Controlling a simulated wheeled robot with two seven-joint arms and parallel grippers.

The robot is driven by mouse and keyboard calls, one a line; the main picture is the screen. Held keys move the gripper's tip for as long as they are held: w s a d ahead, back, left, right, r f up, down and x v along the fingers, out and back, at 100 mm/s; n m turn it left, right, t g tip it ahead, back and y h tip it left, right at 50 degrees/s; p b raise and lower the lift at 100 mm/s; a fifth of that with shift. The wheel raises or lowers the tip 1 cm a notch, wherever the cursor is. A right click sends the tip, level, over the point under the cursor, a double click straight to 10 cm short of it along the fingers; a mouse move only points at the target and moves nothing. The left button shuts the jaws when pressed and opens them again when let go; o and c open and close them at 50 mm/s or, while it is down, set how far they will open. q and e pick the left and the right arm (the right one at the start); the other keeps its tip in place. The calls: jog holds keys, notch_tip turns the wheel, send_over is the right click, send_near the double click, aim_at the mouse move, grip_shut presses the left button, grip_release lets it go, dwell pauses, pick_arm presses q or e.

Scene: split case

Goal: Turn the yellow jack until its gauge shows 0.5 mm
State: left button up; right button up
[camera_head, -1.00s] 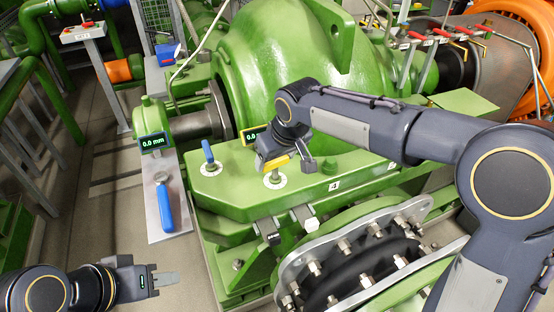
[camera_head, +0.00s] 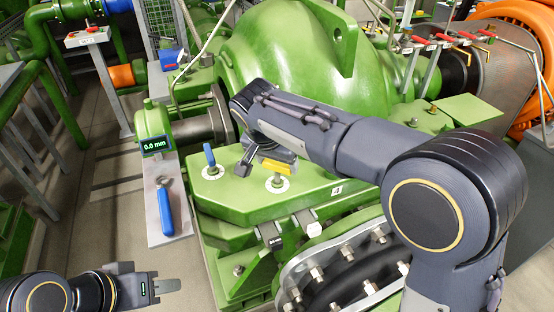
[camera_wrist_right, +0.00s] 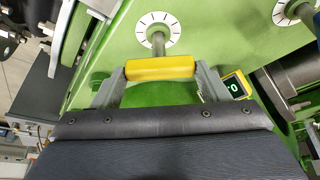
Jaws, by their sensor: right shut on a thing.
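The yellow jack has a yellow bar handle (camera_head: 277,167) on a post over a white dial on the green flange. My right gripper (camera_wrist_right: 160,70) is shut on the handle, one finger at each end in the right wrist view; the handle's top face stays visible. The ticked white dial (camera_wrist_right: 158,33) lies just beyond it. The gauge with a yellow frame (camera_wrist_right: 236,86) shows only partly in the wrist view, its last digit like 0; my arm hides it in the head view. My left gripper (camera_head: 166,286) is low at the left, away from the jack, its finger gap unclear.
A blue-handled jack (camera_head: 210,158) stands left of the yellow one. A blue-handled tool (camera_head: 165,210) lies on a grey plate (camera_head: 155,232). The green casing (camera_head: 290,60) rises behind, and a bolted flange (camera_head: 345,250) is in front.

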jog(key=m, duration=0.2)
jog(key=m+h+p, duration=0.1)
jog(key=shift+w+a+r+m+g, duration=0.1)
jog(key=shift+r+m+g, duration=0.05)
jog(key=shift+m+g, duration=0.25)
jog(key=m+p, duration=0.1)
jog(key=m, duration=0.1)
jog(key=m+g+h+p, duration=0.1)
jog(key=m, duration=0.1)
jog(key=shift+w+m+g, duration=0.1)
jog(key=shift+m+g, duration=0.2)
jog(key=o, duration=1)
jog(key=v, duration=0.7)
jog(key=shift+a+r, duration=0.2)
jog(key=shift+a, duration=0.1)
